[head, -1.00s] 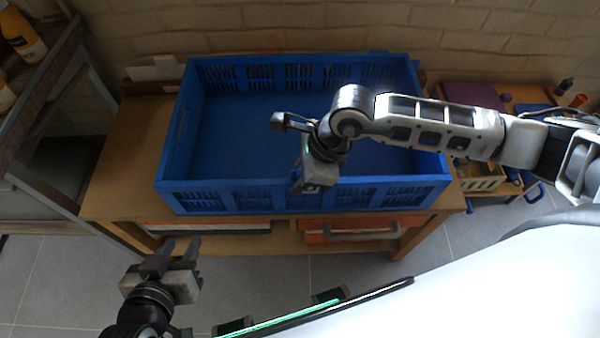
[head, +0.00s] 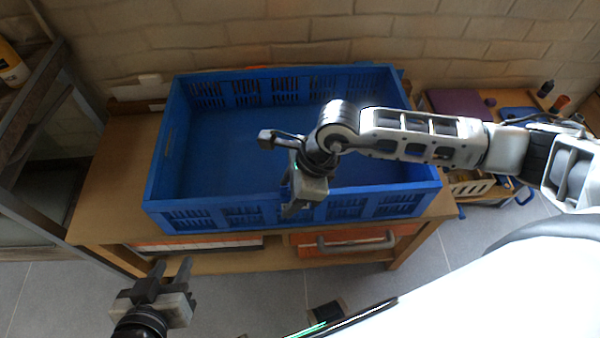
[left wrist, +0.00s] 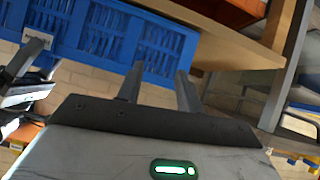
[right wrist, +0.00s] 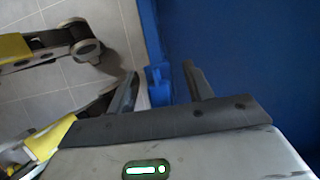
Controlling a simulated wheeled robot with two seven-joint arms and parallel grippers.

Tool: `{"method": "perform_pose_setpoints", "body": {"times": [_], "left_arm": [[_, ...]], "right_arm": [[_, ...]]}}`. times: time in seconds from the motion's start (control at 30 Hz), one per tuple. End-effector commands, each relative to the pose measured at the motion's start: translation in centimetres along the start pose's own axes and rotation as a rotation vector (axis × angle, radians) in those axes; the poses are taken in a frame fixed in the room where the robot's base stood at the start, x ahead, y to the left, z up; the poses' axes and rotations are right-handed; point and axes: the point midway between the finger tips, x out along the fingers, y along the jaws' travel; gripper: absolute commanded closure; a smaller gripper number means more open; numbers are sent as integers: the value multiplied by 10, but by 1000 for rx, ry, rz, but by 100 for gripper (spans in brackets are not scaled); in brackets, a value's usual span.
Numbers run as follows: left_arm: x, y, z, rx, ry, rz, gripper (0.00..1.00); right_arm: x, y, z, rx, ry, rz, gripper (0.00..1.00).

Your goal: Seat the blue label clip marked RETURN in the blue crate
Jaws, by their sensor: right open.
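The blue crate (head: 215,213) stands upright on a wooden table, and its inside looks empty. My right gripper (head: 292,210) points down at the crate's front wall, near the middle. In the right wrist view, a small blue clip (right wrist: 158,85) shows at the crate's rim between the open fingers (right wrist: 160,85). I cannot tell whether it is fully seated. In the left wrist view, a pale label with unreadable lettering (left wrist: 38,45) shows on the crate wall beside my right gripper. My left gripper (head: 172,268) is open and empty, in front of the table and lower than the crate.
The wooden table (head: 100,215) has a lower shelf with an orange-fronted box (head: 345,243) and handle. A shelf rack (head: 40,140) stands at the left. A side table at the right holds a purple item (head: 457,103) and small bottles. A brick wall is behind.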

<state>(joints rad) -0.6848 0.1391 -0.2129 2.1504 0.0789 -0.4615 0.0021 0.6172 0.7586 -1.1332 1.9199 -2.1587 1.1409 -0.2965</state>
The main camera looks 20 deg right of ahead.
Motion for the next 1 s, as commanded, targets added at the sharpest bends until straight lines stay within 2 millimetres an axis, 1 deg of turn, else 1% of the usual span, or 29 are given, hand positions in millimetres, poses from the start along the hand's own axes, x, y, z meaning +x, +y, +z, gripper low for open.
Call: {"method": "perform_pose_setpoints", "body": {"times": [0.07,0.13,0.17,0.2,0.5,0.6,0.7,0.83,1.0], "left_arm": [[-6,5,-4,-21,2,13,64],[-11,8,-15,-35,23,22,64],[-12,9,-18,-39,28,24,64],[-12,8,-18,-37,26,23,64],[-12,7,-20,-36,28,20,64],[-12,7,-21,-36,29,19,64],[-12,7,-21,-36,29,19,64],[-12,7,-21,-36,30,19,64],[-12,7,-21,-36,30,19,64]], "right_arm": [[0,0,0,0,0,0,49],[0,0,0,0,0,0,49],[-4,-1,0,0,0,-2,49],[-16,-1,1,-2,-2,-4,49],[-91,-1,0,-1,0,-5,49],[-114,-1,0,-2,0,-6,49],[-133,-1,0,-2,0,-4,49],[-150,0,0,-1,-1,-2,49],[-159,0,0,0,1,0,49]]}}
